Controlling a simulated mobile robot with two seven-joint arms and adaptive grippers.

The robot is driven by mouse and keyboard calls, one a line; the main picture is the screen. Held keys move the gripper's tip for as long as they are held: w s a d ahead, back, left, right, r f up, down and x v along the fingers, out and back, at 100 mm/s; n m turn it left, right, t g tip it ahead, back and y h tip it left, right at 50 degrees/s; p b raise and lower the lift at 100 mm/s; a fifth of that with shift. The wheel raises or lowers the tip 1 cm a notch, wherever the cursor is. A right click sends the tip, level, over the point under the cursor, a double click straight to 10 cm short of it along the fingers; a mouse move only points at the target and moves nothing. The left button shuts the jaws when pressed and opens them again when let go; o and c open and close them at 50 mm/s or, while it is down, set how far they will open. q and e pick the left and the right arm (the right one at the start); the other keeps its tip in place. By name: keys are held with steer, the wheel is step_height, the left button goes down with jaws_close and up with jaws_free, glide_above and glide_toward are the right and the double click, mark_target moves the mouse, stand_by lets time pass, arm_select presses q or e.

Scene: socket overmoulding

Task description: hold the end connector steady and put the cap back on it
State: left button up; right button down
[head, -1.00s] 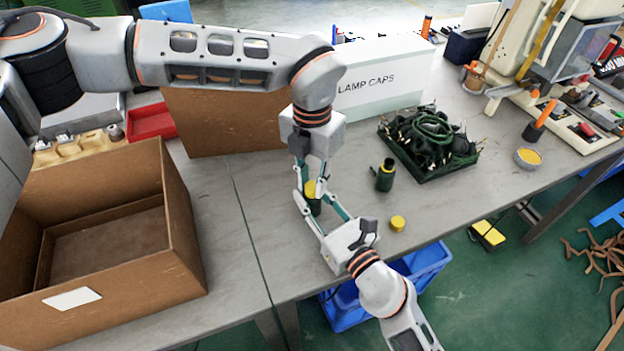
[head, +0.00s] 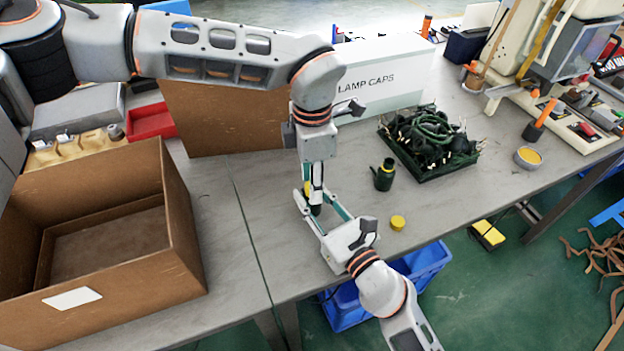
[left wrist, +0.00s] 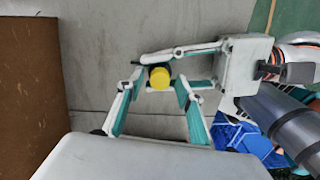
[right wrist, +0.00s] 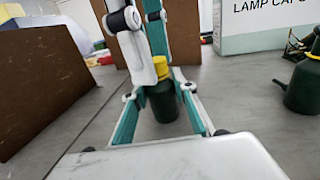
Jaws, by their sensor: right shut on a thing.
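The end connector is a dark green upright body (right wrist: 162,101) with a yellow cap (right wrist: 161,68) on its top. My right gripper (head: 314,206) is shut on the connector, low on its body, near the middle of the table. My left gripper (left wrist: 160,82) points down over it. Its fingers stand on two sides of the yellow cap, apart, with a gap visible in the left wrist view. In the head view the left fingers partly hide the cap and connector. I cannot tell how firmly the cap is seated.
Another dark green connector (head: 384,175) stands to the right, and a loose yellow cap (head: 397,223) lies near the table's front edge. A green tray of cables (head: 470,160) and a white LAMP CAPS box (head: 385,85) are behind. A cardboard box (head: 185,225) stands left.

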arm_select(q)
steer(key=shift+r, duration=2.25)
steer(key=shift+c, duration=0.3)
steer(key=shift+s+d+r+n, duration=0.1)
steer(key=shift+r+n, duration=0.25)
steer(key=shift+n, duration=0.85)
steer(key=n, duration=0.1)
steer(key=r+n, duration=0.1)
steer(key=n, duration=0.3)
steer(key=r+n, duration=0.1)
steer(key=n, duration=0.2)
steer(key=shift+r+n, duration=0.3)
steer(key=shift+r, duration=0.1)
steer(key=shift+f, duration=4.05)
